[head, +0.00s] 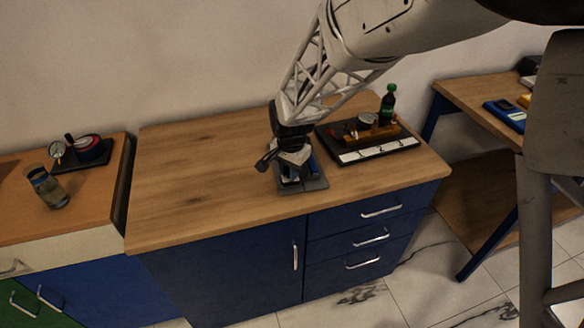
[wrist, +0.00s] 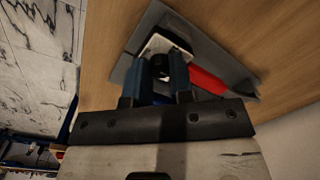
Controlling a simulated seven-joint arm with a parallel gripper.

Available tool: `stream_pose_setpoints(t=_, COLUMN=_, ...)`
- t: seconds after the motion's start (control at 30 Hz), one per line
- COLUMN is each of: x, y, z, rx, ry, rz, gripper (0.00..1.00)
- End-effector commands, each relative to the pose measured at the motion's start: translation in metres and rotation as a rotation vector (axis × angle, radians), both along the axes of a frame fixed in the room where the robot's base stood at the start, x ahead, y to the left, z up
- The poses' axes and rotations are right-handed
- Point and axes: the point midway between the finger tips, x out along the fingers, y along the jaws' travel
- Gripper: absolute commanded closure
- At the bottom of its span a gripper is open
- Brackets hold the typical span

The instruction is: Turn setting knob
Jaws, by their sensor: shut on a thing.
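A small grey base plate (head: 315,184) lies near the front edge of the wooden counter. My gripper (head: 293,172) points down over it and hides most of what stands on it. In the wrist view, the plate (wrist: 150,22) carries a white block (wrist: 160,42) and a red part (wrist: 206,80). My gripper's blue fingers (wrist: 160,68) are shut on a dark knob (wrist: 158,60) beside the white block. The fingers cover much of the knob, so its setting cannot be read.
A glass (head: 45,188) and a gauge rig (head: 85,150) are on the left counter. The counter's left part (head: 200,170) is clear.

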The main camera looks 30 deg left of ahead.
Motion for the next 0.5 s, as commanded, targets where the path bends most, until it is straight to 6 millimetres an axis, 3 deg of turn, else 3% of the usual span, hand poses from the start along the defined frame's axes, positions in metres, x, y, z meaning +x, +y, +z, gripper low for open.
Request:
stream_pose_setpoints(t=0.27, x=0.0001, y=0.0001, z=0.0001, rx=0.0, ry=0.0, rz=0.0, gripper=1.0)
stream_pose_setpoints(t=0.3, x=0.0001, y=0.0001, z=0.0001, rx=0.0, ry=0.0, rz=0.0, gripper=0.76)
stream_pose_setpoints(t=0.43, x=0.0001, y=0.0001, z=0.0001, rx=0.0, ry=0.0, rz=0.001, gripper=0.56)
stream_pose_setpoints(t=0.5, x=0.0001, y=0.0001, z=0.0001, rx=0.0, ry=0.0, rz=0.001, gripper=0.53)
